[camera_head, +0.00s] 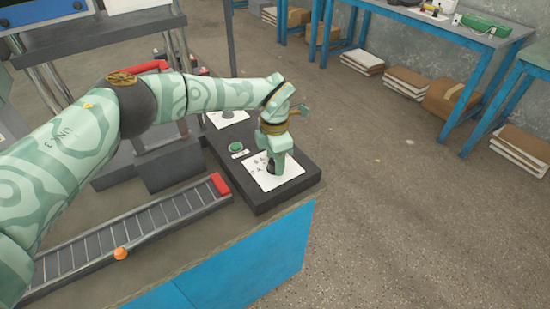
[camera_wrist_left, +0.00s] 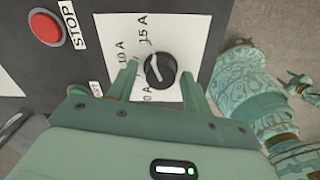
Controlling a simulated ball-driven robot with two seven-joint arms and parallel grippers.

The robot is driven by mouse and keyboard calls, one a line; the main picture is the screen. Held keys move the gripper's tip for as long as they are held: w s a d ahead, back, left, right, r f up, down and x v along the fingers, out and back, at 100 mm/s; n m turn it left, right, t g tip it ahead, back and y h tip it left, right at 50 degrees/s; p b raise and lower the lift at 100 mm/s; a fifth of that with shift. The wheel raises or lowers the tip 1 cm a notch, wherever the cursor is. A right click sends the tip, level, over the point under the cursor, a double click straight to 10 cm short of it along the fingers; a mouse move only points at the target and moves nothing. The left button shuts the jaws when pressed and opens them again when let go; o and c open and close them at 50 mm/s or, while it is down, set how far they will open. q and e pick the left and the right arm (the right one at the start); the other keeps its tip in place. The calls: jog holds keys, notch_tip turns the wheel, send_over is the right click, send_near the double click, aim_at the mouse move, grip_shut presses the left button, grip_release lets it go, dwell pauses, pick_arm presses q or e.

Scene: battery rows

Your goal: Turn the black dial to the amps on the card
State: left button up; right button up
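The black dial (camera_wrist_left: 160,70) stands on a white plate (camera_wrist_left: 113,32) on a dark panel. A pale pointer line shows on the dial, but its exact reading is unclear. Marks 15 A, 10 A and a partly covered 0 A show around it. My left gripper (camera_wrist_left: 160,72) is open, one finger on each side of the dial, with gaps visible. In the head view my left gripper (camera_head: 273,166) points down at the plate and hides most of the dial. I cannot make out a separate card showing amps. A patterned arm of mine shows at right in the wrist view; its gripper is unclear.
A red STOP button (camera_wrist_left: 45,27) and a partly hidden green button (camera_wrist_left: 77,90) sit beside the plate. A second white plate (camera_head: 216,120) lies behind.

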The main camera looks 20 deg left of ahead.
pick_arm(q)
notch_tip(320, 180, up, 16)
jog(key=p, duration=0.4)
jog(key=shift+r+p, duration=0.15)
jog(key=shift+p, duration=0.15)
pick_arm(e)
jog(key=shift+t, duration=0.3)
jog(key=r, duration=0.1)
jog(key=w+r, duration=0.1)
jog(key=r, duration=0.2)
jog(key=shift+w+r, duration=0.1)
jog(key=shift+w, duration=0.3)
